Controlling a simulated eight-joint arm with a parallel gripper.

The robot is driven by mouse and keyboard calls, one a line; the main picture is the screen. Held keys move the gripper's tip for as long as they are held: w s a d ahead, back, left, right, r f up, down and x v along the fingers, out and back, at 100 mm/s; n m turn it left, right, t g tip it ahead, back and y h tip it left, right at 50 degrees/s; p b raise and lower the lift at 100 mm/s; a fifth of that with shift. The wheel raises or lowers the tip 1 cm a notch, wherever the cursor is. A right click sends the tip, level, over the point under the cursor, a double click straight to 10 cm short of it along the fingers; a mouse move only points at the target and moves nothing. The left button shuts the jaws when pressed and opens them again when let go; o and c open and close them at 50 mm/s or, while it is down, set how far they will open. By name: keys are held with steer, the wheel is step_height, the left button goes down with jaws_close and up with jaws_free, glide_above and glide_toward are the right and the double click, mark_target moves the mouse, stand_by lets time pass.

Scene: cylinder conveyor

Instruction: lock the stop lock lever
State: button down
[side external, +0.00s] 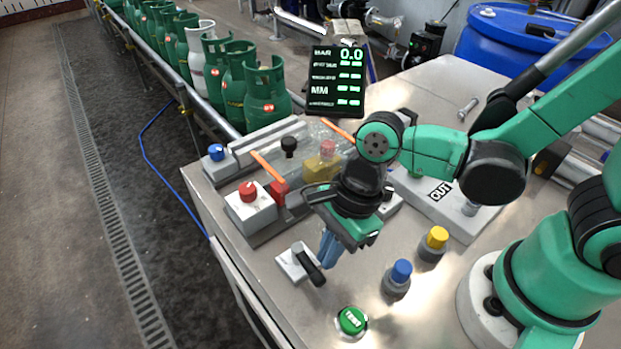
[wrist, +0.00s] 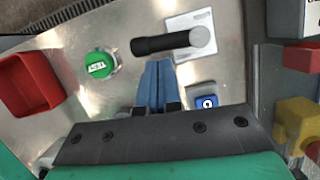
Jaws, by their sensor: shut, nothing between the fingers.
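The stop lock lever has a black handle (side external: 309,266) on a pale square plate (side external: 290,262) near the table's front-left edge. In the wrist view, its black handle (wrist: 160,44) points left from a grey round pivot (wrist: 200,40) on the plate (wrist: 188,22). My gripper (side external: 325,258) is shut and empty, with its blue fingers pointing down close beside the handle. In the wrist view, the fingertips (wrist: 158,62) are just below the middle of the handle. I cannot tell whether they touch it.
A green TEST button (side external: 351,320) is at the table's front, with blue (side external: 401,272) and yellow (side external: 437,238) knobs to its right. A red-knobbed box (side external: 250,207) stands behind the lever. A red tray (wrist: 28,86) shows at left in the wrist view.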

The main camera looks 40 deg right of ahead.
steer(key=shift+s+a, duration=0.25)
steer(key=shift+a, duration=0.25)
stand_by(0.7)
steer(key=shift+a, duration=0.85)
steer(key=shift+w+a, duration=0.25)
steer(key=shift+a, duration=0.4)
steer(key=shift+w+a, duration=0.2)
steer(key=shift+a, duration=0.4)
steer(key=shift+w+a+m+t, duration=0.2)
steer(key=shift+w+a+m, duration=0.05)
steer(key=shift+m, duration=0.5)
steer(key=shift+w+a+m+t, duration=0.2)
steer(key=shift+w+m, duration=0.05)
steer(key=shift+m, duration=0.5)
